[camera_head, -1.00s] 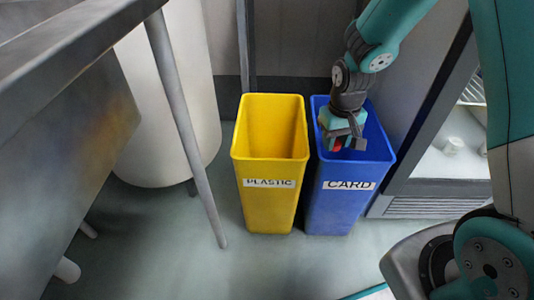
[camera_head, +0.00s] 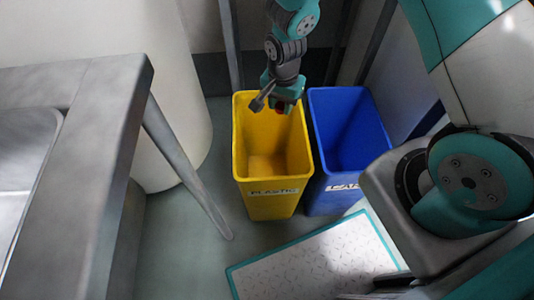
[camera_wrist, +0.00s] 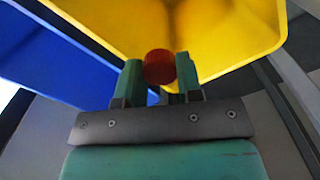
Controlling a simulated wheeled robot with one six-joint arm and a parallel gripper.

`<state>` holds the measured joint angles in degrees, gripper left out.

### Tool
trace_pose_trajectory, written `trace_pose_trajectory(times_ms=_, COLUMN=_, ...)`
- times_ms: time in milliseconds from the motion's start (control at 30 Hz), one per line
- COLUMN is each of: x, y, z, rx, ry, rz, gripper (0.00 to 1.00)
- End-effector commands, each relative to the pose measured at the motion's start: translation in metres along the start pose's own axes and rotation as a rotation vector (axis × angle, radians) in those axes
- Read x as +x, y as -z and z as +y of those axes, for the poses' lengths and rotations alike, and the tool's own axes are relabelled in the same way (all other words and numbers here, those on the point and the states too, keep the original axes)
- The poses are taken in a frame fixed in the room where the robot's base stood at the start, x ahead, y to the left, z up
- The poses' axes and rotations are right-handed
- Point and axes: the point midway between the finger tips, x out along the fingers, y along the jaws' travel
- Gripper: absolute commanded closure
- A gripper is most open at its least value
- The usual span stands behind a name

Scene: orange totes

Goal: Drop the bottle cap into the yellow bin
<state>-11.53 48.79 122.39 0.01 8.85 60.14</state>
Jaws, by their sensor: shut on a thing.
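The yellow bin (camera_head: 272,188), labelled PLASTIC, stands open on the floor in the middle of the head view. My gripper (camera_head: 281,104) is over the back part of its opening. In the wrist view my gripper (camera_wrist: 160,75) is shut on the red bottle cap (camera_wrist: 159,66), which sits between the two green fingertips. The yellow bin's wall (camera_wrist: 120,22) fills the upper part of the wrist view, behind the cap.
A blue bin (camera_head: 325,190) stands right beside the yellow bin, its label partly cut off from view. A metal sink counter (camera_head: 95,130) with a slanted leg is at left. A white cylinder (camera_head: 170,90) stands behind it. A teal-edged mat (camera_head: 315,262) lies in front.

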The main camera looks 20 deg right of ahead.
Motion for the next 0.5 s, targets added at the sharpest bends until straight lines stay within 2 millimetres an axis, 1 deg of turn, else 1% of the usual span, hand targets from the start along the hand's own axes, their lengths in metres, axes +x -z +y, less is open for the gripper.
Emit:
trace_pose_trajectory(times_ms=33, x=-0.011, y=-0.006, z=-0.001, rx=0.062, ry=-0.003, rz=-0.002, gripper=0.88)
trace_pose_trajectory(times_ms=167, x=-0.009, y=-0.016, z=-0.004, rx=0.193, ry=-0.002, rz=-0.001, gripper=0.88)
trace_pose_trajectory(times_ms=367, x=0.002, y=-0.020, z=-0.006, rx=0.246, ry=0.001, rz=0.000, gripper=0.88)
trace_pose_trajectory(times_ms=500, x=0.017, y=-0.020, z=-0.006, rx=0.244, ry=0.001, rz=0.000, gripper=0.88)
